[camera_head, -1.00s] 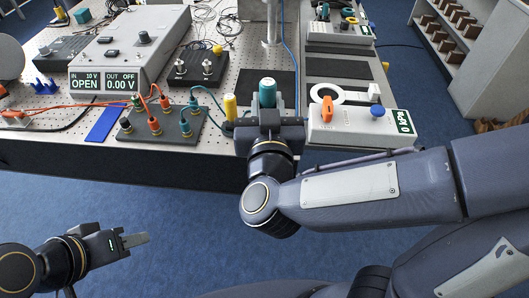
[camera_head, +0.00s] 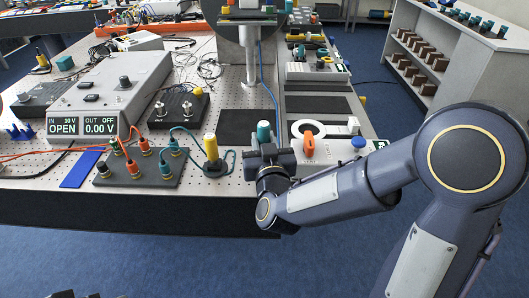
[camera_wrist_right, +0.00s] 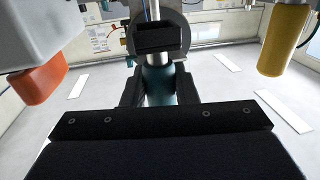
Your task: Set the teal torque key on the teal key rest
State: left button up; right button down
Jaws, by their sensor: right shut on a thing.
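The teal torque key (camera_head: 263,131) stands upright in my right gripper (camera_head: 268,152), at the front edge of the perforated table. The gripper is shut on it. In the right wrist view the teal key (camera_wrist_right: 158,86) shows between the two dark fingers (camera_wrist_right: 158,92), with a silvery part beyond it. Its lower part is hidden by the gripper. I cannot pick out the teal key rest with certainty; a teal block (camera_head: 65,62) lies at the back left of the table. My left gripper's fingers are out of view; only a dark sliver shows at the bottom edge.
A yellow-handled tool (camera_head: 211,147) stands left of the key; it also shows in the right wrist view (camera_wrist_right: 286,38). A white unit with an orange lever (camera_head: 309,144) lies close on the right. A metal post (camera_head: 251,62) rises behind. A dark mat (camera_head: 240,127) is bare.

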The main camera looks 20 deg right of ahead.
jog(key=shift+w+d+f+b, duration=0.1)
jog(key=shift+f+b, duration=0.05)
jog(key=shift+f, duration=0.75)
jog(key=shift+w+d+f+b, duration=0.1)
jog(key=shift+f+b, duration=0.05)
jog(key=shift+f, duration=0.75)
jog(key=shift+f, duration=0.1)
jog(key=shift+f, duration=0.1)
jog(key=c, duration=1.1)
grip_release()
jog(key=shift+c, duration=0.2)
